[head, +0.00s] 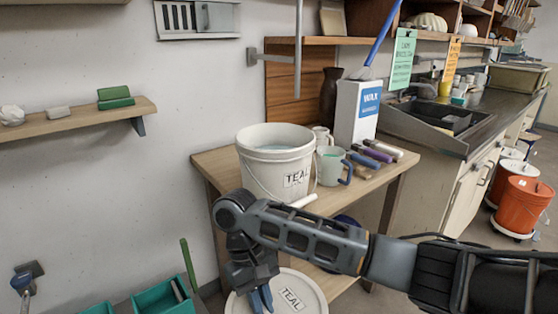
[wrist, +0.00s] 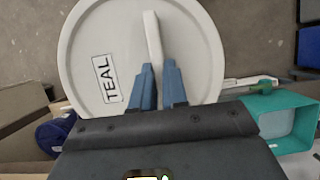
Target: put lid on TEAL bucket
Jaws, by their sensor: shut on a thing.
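The TEAL bucket (head: 277,165) is white, labelled TEAL and open at the top, with pale teal glaze inside. It stands upright on the wooden table in the head view. The round white lid (head: 302,289), also labelled TEAL, is low in front of the table, below and apart from the bucket. In the wrist view the lid (wrist: 190,60) fills the upper middle, with a raised bar handle (wrist: 153,40) across it. My gripper (wrist: 159,88) has its blue fingertips shut on the near end of this handle. In the head view my gripper (head: 262,300) is at the lid's left part.
The wooden table (head: 215,165) also holds a mug (head: 332,165), several glaze sticks (head: 375,153) and a white WAX box (head: 357,112), right of the bucket. Teal bins (head: 160,297) stand low at left. A wall shelf (head: 75,123) is at upper left.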

